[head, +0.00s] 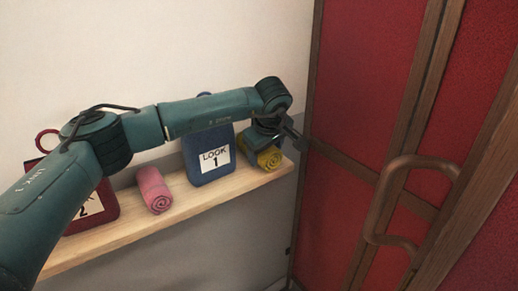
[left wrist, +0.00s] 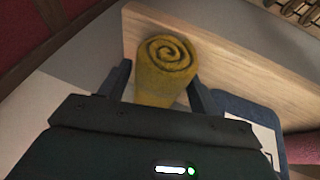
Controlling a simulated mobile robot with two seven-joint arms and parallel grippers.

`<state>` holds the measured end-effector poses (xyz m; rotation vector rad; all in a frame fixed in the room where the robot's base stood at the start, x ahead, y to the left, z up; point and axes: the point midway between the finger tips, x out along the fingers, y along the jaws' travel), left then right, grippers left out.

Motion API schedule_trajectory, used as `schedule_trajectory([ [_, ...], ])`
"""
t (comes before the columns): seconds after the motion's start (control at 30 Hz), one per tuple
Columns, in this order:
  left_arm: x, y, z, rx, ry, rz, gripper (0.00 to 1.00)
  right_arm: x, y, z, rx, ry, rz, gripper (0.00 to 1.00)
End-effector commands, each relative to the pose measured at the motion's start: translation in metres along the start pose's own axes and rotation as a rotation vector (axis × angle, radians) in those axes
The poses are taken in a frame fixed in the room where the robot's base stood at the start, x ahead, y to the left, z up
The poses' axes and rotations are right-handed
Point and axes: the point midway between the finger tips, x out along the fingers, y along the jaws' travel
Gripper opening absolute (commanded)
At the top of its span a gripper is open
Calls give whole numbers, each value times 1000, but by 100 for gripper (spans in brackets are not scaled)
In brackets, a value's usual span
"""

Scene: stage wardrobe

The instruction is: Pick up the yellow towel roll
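The yellow towel roll (head: 269,158) lies at the right end of a wooden shelf, its spiral end facing outward. My left gripper (head: 270,140) is over it from above and behind. In the left wrist view the yellow towel roll (left wrist: 164,62) sits between the two fingers of the left gripper (left wrist: 163,88), one on each side. Contact cannot be told for sure. The roll appears to rest on the shelf. My right gripper is in neither view.
The wooden shelf (head: 130,231) runs along the wall. A blue bag labelled "LOOK 1" (head: 208,169) stands just left of the gripper, a pink towel roll (head: 154,190) farther left, then a dark red bag (head: 103,212). Red panelled doors with a curved handle (head: 376,205) stand close on the right.

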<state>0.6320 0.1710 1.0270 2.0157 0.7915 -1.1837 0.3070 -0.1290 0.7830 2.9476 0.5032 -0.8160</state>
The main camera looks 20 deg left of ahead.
Motion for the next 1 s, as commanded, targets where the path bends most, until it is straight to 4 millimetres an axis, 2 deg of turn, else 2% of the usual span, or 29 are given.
schedule_trajectory([
  [0.03,0,0,0,0,0,0,59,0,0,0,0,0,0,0],
  [0.3,0,0,0,0,1,1,38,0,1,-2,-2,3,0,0],
  [0.67,-5,2,0,-1,1,3,38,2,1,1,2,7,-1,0],
  [0.87,-29,8,-8,-2,3,4,38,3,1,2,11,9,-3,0],
  [1.0,-55,15,-19,-3,3,5,38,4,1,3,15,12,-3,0],
])
